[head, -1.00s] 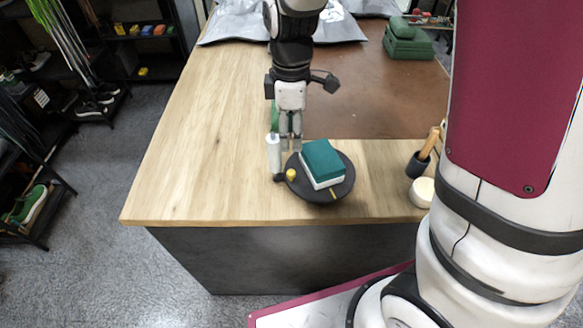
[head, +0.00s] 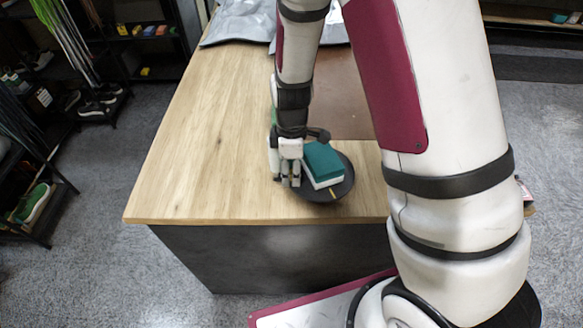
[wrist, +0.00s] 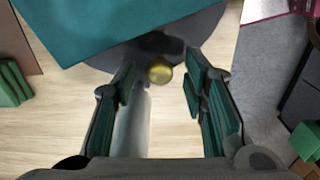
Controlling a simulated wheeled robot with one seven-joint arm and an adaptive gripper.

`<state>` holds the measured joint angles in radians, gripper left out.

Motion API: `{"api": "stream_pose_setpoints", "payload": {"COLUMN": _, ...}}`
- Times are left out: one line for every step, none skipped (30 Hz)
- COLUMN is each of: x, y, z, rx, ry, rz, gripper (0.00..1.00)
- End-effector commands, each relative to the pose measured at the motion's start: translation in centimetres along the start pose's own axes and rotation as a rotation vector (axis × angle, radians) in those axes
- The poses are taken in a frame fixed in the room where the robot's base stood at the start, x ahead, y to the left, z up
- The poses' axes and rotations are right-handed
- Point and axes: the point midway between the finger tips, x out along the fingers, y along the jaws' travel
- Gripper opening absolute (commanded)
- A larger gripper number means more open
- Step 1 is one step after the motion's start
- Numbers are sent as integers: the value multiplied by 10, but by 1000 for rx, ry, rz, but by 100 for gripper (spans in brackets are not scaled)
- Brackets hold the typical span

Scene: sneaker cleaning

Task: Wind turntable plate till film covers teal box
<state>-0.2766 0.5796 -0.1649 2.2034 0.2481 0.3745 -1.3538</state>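The teal box (head: 323,157), pale along its lower sides, sits on the round dark turntable plate (head: 343,188). It fills the upper left of the wrist view (wrist: 110,22), with its teal top bare. My gripper (head: 290,183) is at the plate's left edge, pointing down. In the wrist view its fingers (wrist: 160,88) are apart, with a small yellow knob (wrist: 160,70) just ahead between their tips; I see no contact. A pale upright roll (wrist: 133,120) shows beside the left finger, partly hidden. In the head view my gripper hides the knob.
The wooden tabletop (head: 190,150) is clear to the left. A brown mat (head: 348,105) lies behind the plate, and grey bags (head: 235,22) lie at the back. My own arm covers the table's right side.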

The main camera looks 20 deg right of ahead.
Motion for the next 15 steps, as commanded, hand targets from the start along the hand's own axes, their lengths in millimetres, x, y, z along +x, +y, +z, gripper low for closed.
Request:
{"api": "stream_pose_setpoints", "payload": {"x": 0, "y": 0, "z": 0, "rx": 0, "ry": 0, "rz": 0, "gripper": 40}}
{"api": "stream_pose_setpoints", "payload": {"x": 0, "y": 0, "z": 0, "rx": 0, "ry": 0, "rz": 0, "gripper": 40}}
{"api": "stream_pose_setpoints", "payload": {"x": 0, "y": 0, "z": 0, "rx": 0, "ry": 0, "rz": 0, "gripper": 40}}
{"api": "stream_pose_setpoints", "payload": {"x": 0, "y": 0, "z": 0, "rx": 0, "ry": 0, "rz": 0, "gripper": 40}}
{"api": "stream_pose_setpoints", "payload": {"x": 0, "y": 0, "z": 0, "rx": 0, "ry": 0, "rz": 0, "gripper": 40}}
{"api": "stream_pose_setpoints", "payload": {"x": 0, "y": 0, "z": 0, "rx": 0, "ry": 0, "rz": 0, "gripper": 33}}
{"api": "stream_pose_setpoints", "payload": {"x": 0, "y": 0, "z": 0, "rx": 0, "ry": 0, "rz": 0, "gripper": 26}}
{"api": "stream_pose_setpoints", "payload": {"x": 0, "y": 0, "z": 0, "rx": 0, "ry": 0, "rz": 0, "gripper": 19}}
{"api": "stream_pose_setpoints", "payload": {"x": 0, "y": 0, "z": 0, "rx": 0, "ry": 0, "rz": 0, "gripper": 10}}
{"api": "stream_pose_setpoints", "payload": {"x": 0, "y": 0, "z": 0, "rx": 0, "ry": 0, "rz": 0, "gripper": 3}}
{"api": "stream_pose_setpoints", "payload": {"x": 0, "y": 0, "z": 0, "rx": 0, "ry": 0, "rz": 0, "gripper": 0}}
{"api": "stream_pose_setpoints", "payload": {"x": 0, "y": 0, "z": 0, "rx": 0, "ry": 0, "rz": -1, "gripper": 0}}
{"api": "stream_pose_setpoints", "payload": {"x": 0, "y": 0, "z": 0, "rx": 0, "ry": 0, "rz": -1, "gripper": 0}}
{"api": "stream_pose_setpoints", "payload": {"x": 0, "y": 0, "z": 0, "rx": 0, "ry": 0, "rz": -1, "gripper": 0}}
{"api": "stream_pose_setpoints", "payload": {"x": 0, "y": 0, "z": 0, "rx": 0, "ry": 0, "rz": -1, "gripper": 0}}
